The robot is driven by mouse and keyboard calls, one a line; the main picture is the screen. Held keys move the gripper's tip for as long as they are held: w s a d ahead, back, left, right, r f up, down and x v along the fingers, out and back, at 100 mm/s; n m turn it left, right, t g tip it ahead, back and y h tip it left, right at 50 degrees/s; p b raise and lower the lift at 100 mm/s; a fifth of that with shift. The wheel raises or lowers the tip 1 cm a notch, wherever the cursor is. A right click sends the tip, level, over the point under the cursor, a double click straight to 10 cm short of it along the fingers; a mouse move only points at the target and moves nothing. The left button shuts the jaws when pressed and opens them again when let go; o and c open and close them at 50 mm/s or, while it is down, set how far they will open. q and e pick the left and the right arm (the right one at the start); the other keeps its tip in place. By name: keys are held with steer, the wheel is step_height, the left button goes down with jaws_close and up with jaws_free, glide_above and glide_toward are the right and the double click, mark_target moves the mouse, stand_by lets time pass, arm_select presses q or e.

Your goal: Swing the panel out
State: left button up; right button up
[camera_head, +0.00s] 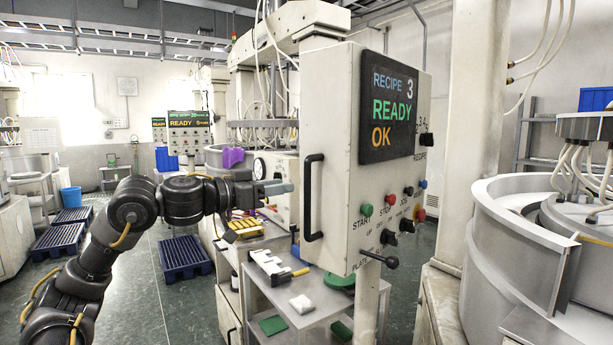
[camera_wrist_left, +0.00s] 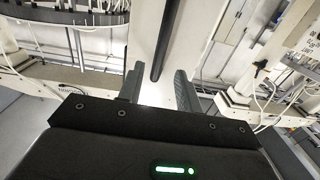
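The panel (camera_head: 338,130) is a pale control box with a lit screen (camera_head: 390,105) reading RECIPE 3, READY, OK, plus coloured knobs on its front. A black vertical bar handle (camera_head: 313,198) is on its left side face. My left gripper (camera_head: 290,187) reaches in from the left, just short of the handle at about its mid-height. In the left wrist view its two fingers (camera_wrist_left: 158,86) are apart with nothing between them, and the dark handle (camera_wrist_left: 163,40) lies ahead, roughly in line with the gap. My right gripper is not in view.
Below the panel a grey cart (camera_head: 318,316) carries a white block, green pads and a yellow-handled tool. A large round lapping machine (camera_head: 500,240) stands at the right, beside a pale column (camera_head: 472,120). Dark blue pallets (camera_head: 184,257) lie on the floor at left; green floor around them is clear.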

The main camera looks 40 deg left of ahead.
mark_target(305, 182)
arm_select(q)
steer(key=p+x, duration=0.3)
steer(key=x, duration=0.4)
steer(key=shift+w+r+p, duration=0.15)
steer(key=shift+r+p, duration=0.05)
steer(key=shift+p, duration=0.15)
steer(key=shift+w+d+f, duration=0.15)
steer(key=shift+w, duration=0.45)
steer(key=shift+c, duration=0.5)
jaws_close()
